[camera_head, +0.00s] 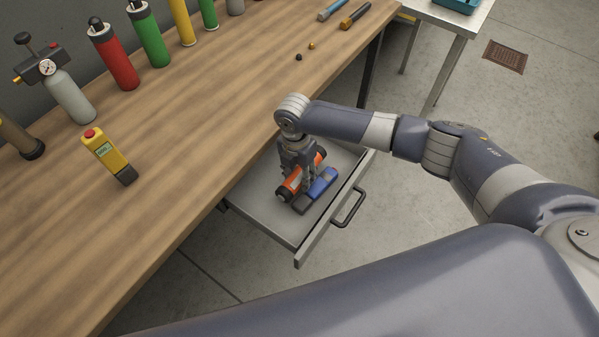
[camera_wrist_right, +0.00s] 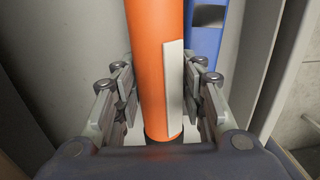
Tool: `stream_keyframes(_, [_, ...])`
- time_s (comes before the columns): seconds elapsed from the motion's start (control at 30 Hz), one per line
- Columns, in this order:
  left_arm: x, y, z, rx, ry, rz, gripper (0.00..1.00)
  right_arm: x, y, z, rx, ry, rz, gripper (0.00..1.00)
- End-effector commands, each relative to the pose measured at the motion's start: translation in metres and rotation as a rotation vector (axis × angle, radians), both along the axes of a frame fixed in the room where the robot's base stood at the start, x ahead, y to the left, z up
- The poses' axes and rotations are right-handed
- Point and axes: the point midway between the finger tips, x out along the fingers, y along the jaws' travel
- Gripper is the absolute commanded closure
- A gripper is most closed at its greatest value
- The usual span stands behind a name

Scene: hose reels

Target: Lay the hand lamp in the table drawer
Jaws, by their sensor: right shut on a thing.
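The hand lamp, an orange cylinder (camera_head: 291,187) with dark ends, is inside the open table drawer (camera_head: 258,200). In the right wrist view the orange body (camera_wrist_right: 155,60) with a pale strip along it runs between my fingers. My right gripper (camera_head: 306,186) points down over the drawer and is shut on this lamp. I cannot tell whether the lamp touches the drawer floor. My left gripper is not in view.
A blue and dark tool (camera_head: 324,183) lies in the drawer right beside the lamp. The drawer has a black handle (camera_head: 349,207). The drawer's front left part is bare.

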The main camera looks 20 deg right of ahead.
Motion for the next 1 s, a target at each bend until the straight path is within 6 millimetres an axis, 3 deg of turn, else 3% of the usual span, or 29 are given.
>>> stream_keyframes(0.17, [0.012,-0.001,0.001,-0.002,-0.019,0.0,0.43,0.0,0.0,0.001,0.001,-0.001,0.0,0.92])
stream_keyframes(0.2, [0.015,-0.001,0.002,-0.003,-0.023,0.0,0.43,0.0,0.0,0.001,0.001,-0.001,0.0,0.55])
stream_keyframes(0.3, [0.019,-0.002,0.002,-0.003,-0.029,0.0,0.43,0.0,0.0,0.001,0.001,-0.001,0.0,0.39])
stream_keyframes(0.67, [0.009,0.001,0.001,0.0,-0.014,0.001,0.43,0.0,0.001,0.003,0.001,-0.001,0.0,0.39])
stream_keyframes(0.83, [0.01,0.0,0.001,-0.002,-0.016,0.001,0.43,0.002,0.002,0.024,0.003,-0.004,0.001,0.39])
stream_keyframes(1.0, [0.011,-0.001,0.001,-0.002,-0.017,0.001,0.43,0.004,0.003,0.061,0.002,-0.005,0.001,0.39])
